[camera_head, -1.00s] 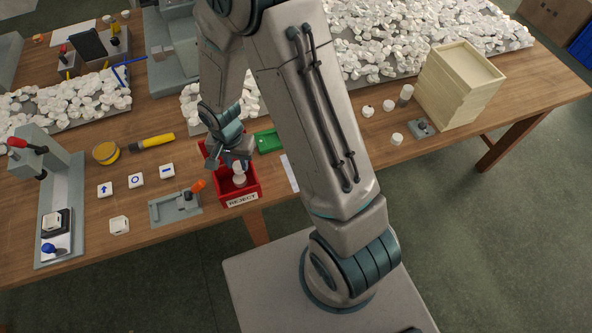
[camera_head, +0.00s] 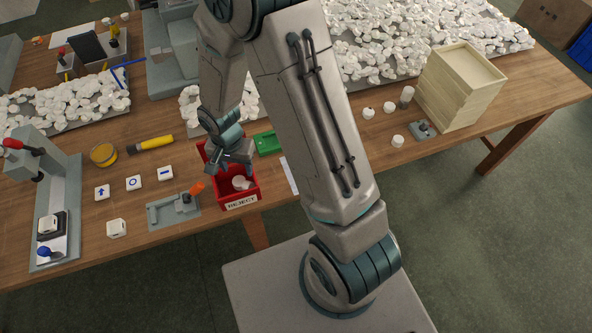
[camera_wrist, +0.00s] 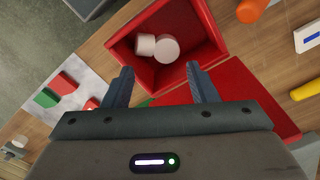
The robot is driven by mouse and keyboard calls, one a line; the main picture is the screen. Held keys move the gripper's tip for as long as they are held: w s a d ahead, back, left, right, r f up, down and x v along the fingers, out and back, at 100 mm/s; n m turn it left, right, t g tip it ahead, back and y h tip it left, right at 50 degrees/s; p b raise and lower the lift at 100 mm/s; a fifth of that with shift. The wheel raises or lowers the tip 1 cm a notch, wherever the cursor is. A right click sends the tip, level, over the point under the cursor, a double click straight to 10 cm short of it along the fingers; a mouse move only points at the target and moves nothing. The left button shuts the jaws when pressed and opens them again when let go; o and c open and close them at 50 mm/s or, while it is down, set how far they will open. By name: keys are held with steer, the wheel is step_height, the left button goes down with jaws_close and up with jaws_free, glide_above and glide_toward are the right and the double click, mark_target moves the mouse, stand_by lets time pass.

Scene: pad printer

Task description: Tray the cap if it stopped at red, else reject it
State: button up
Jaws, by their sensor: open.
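The red bin labelled REJECT (camera_head: 243,203) stands at the table's front edge. In the head view the white caps (camera_head: 240,183) show inside the bin below my gripper (camera_head: 230,168). My gripper is open and empty above the bin; its two fingers (camera_wrist: 158,74) stand apart with nothing between them. A green tray (camera_head: 268,144) is behind the bin to the right, partly covered by my arm.
A grey fixture with an orange-handled tool (camera_head: 172,211) stands left of the bin. White tiles with blue marks (camera_head: 134,183), a yellow-handled tool (camera_head: 151,143) and a grey press (camera_head: 55,210) are further left. Several white caps (camera_head: 397,141) and stacked cream trays (camera_head: 462,80) are right.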

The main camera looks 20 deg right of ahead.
step_height(320, 180, up, 13)
steer(key=shift+b, duration=0.45)
stand_by(0.4)
steer(key=s+d+r+n+t, duration=0.3)
steer(key=s+d+r+n, duration=0.3)
steer(key=s+d+r, duration=0.5)
steer(key=shift+s+d+r+n, duration=0.3)
steer(key=shift+s+d+r, duration=0.15)
steer(key=shift+s, duration=0.45)
stand_by(0.4)
